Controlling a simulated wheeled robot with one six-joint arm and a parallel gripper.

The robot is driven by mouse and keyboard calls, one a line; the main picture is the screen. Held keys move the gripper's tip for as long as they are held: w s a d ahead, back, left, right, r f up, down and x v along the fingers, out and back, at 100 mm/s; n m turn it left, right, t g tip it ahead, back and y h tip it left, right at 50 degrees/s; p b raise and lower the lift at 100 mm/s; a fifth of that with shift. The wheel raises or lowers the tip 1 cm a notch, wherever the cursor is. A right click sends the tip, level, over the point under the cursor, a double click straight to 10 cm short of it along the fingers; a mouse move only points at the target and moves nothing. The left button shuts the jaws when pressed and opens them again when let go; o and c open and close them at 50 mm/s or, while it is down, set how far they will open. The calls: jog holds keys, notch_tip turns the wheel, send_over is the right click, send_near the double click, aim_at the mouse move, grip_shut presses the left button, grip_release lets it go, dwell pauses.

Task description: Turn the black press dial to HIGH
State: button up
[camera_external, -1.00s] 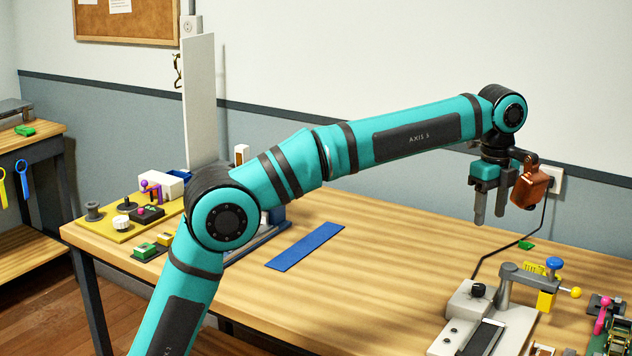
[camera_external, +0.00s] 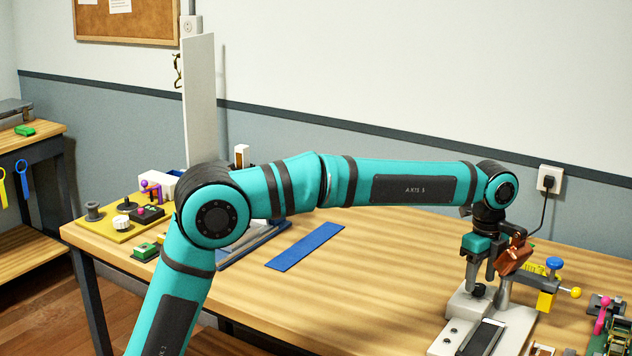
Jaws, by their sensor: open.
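The black press dial (camera_external: 479,290) sits on the back part of the light grey press (camera_external: 463,305), at the right of the table. My gripper (camera_external: 480,285) points down right at the dial. Its fingers are apart, one to the left of the dial and the other to its right or behind it. I cannot tell whether either finger touches the dial. The dial's pointer and any HIGH mark are too small to read.
A copper-brown block-shaped part (camera_external: 514,256) is beside my gripper. A blue-knobbed yellow clamp (camera_external: 548,290) stands just right of the press. A blue strip (camera_external: 306,247) lies flat mid-table. A yellow board (camera_external: 110,230) with small fixtures is far left.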

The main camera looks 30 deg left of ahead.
jog(key=shift+f, duration=0.75)
jog(key=shift+c, duration=0.2)
jog(key=c, duration=0.9)
jog(key=shift+c, duration=0.2)
